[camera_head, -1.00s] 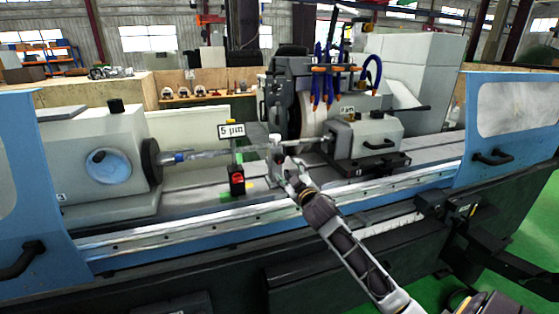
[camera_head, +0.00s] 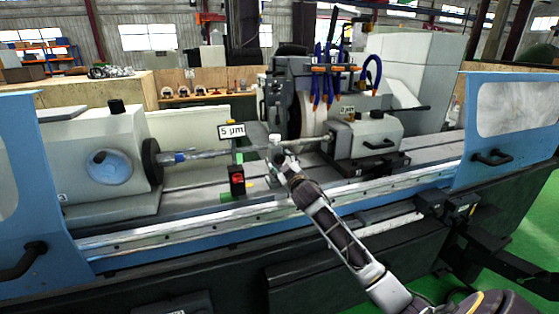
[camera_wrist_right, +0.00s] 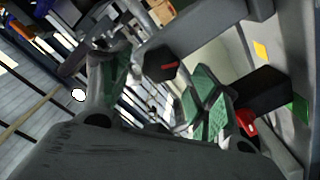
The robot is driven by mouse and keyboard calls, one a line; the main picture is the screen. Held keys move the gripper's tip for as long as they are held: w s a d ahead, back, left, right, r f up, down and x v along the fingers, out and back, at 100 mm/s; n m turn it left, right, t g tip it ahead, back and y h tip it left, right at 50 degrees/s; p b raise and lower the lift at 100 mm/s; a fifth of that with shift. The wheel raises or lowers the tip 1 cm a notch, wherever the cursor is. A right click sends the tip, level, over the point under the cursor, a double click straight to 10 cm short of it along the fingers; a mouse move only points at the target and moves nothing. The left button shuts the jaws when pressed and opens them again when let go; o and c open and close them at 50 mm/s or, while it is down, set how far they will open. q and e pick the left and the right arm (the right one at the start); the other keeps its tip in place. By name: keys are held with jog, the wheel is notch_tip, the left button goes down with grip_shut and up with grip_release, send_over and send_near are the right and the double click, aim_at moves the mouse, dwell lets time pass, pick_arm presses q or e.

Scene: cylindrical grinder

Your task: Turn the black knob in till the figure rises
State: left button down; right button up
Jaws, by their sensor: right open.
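The black knob (camera_wrist_right: 160,64) has a red mark on its face and shows in the right wrist view, on the end of a grey arm of the fixture. My right gripper (camera_wrist_right: 158,80) is open, its two green-padded fingers on either side of the knob; I cannot tell whether either touches it. In the head view my right gripper (camera_head: 284,162) is at the fixture (camera_head: 274,150) in the middle of the machine and hides the knob. A sign reading "5 µm" (camera_head: 232,131) stands just left of it. My left gripper is not in view.
A small black box with a red face (camera_head: 237,180) stands left of the fixture. A workpiece shaft (camera_head: 205,153) runs from the grey headstock (camera_head: 95,150) to the tailstock (camera_head: 368,137). Blue doors (camera_head: 512,125) flank the opening.

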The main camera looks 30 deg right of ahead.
aim_at(280, 160)
jog(key=shift+x, duration=1.55)
jog(key=shift+w, duration=0.25)
jog(key=c, duration=1)
jog(key=shift+m, duration=0.4)
jog(key=shift+m+p, duration=0.75)
jog(key=shift+m, duration=0.35)
jog(key=m+p, duration=0.1)
jog(key=m, duration=0.1)
jog(key=shift+d+r+m, duration=0.1)
jog(key=shift+m, duration=0.2)
jog(key=shift+m+p, duration=0.45)
jog(key=shift+m, duration=0.25)
jog(key=o, duration=1)
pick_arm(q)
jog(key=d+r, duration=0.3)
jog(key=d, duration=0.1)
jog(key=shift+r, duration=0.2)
